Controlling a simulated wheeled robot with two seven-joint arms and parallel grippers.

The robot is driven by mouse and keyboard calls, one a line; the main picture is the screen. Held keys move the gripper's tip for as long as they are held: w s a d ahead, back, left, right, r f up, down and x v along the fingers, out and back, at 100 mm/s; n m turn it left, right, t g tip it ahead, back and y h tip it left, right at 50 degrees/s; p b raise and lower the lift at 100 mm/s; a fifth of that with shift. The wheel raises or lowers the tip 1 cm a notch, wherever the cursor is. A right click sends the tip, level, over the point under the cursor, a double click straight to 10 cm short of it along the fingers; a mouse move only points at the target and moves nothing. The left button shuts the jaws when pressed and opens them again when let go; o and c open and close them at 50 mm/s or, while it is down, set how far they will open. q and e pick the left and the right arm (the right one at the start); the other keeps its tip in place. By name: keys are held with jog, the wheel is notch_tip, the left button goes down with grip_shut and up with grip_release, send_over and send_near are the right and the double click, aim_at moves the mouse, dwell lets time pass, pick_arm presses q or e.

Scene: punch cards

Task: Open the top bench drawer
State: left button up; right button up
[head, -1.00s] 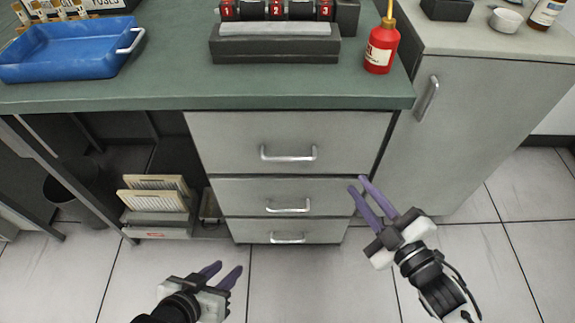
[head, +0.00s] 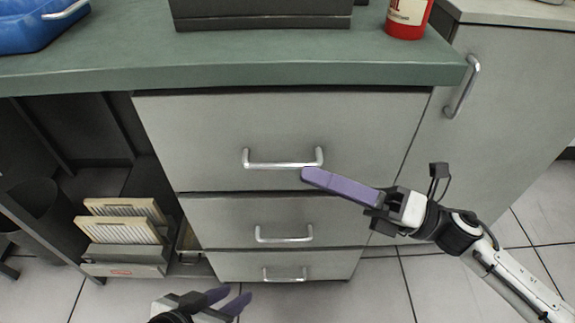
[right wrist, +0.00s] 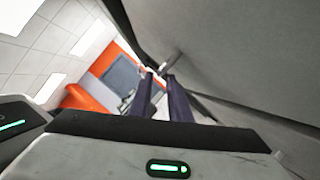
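The top bench drawer (head: 350,125) is closed, its grey front flush under the green benchtop. Its silver bar handle (head: 283,164) runs horizontally. My right gripper (head: 306,175) reaches in from the right, with its purple fingertips at the right end of this handle, just below it in the picture. In the head view the fingers overlap; the right wrist view shows two fingers (right wrist: 161,85) apart, with a metal bar (right wrist: 172,60) near their tips. I cannot tell whether they touch it. My left gripper (head: 230,300) is open and empty, low in front of the drawers.
Two more closed drawers with handles (head: 284,236) lie below. A grey cabinet door (head: 510,130) stands at right. An open shelf with card holders (head: 120,232) is at left. A blue tray (head: 30,25) and red bottle (head: 408,18) are on the benchtop (head: 250,65).

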aim_at(287, 164)
jog(key=x, duration=0.5)
jog(key=shift+w+a+r, duration=0.1)
jog(key=shift+w+a, duration=0.05)
jog(key=shift+a, duration=0.2)
grip_shut()
